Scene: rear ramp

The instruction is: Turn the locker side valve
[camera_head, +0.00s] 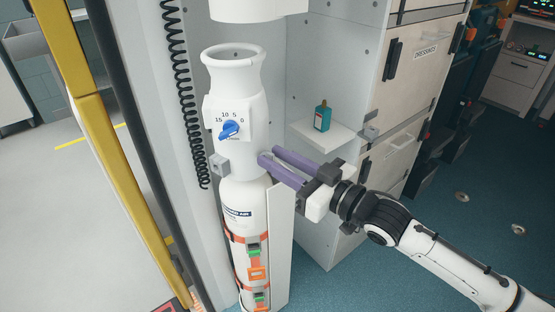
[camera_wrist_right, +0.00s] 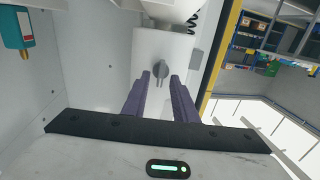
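The white cylinder (camera_head: 239,171) stands upright in a grey locker, strapped low down. Its neck has a blue dial knob (camera_head: 229,130) with numbers around it. In the right wrist view a small grey side valve (camera_wrist_right: 160,68) sits on the white cylinder body (camera_wrist_right: 177,49); in the head view I cannot make it out behind my fingers. My right gripper (camera_head: 271,156) comes in from the right with its purple fingers apart. In the wrist view the valve shows between and just beyond the fingertips (camera_wrist_right: 160,77); contact cannot be told. My left gripper is not in view.
A small shelf (camera_head: 302,136) with a teal bottle (camera_head: 322,117) is behind my gripper. A grey block (camera_head: 219,164) juts from the cylinder's left. A coiled black cord (camera_head: 180,75) hangs left. White drawers (camera_head: 420,65) are at the right; a yellow post (camera_head: 75,70) is at the left.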

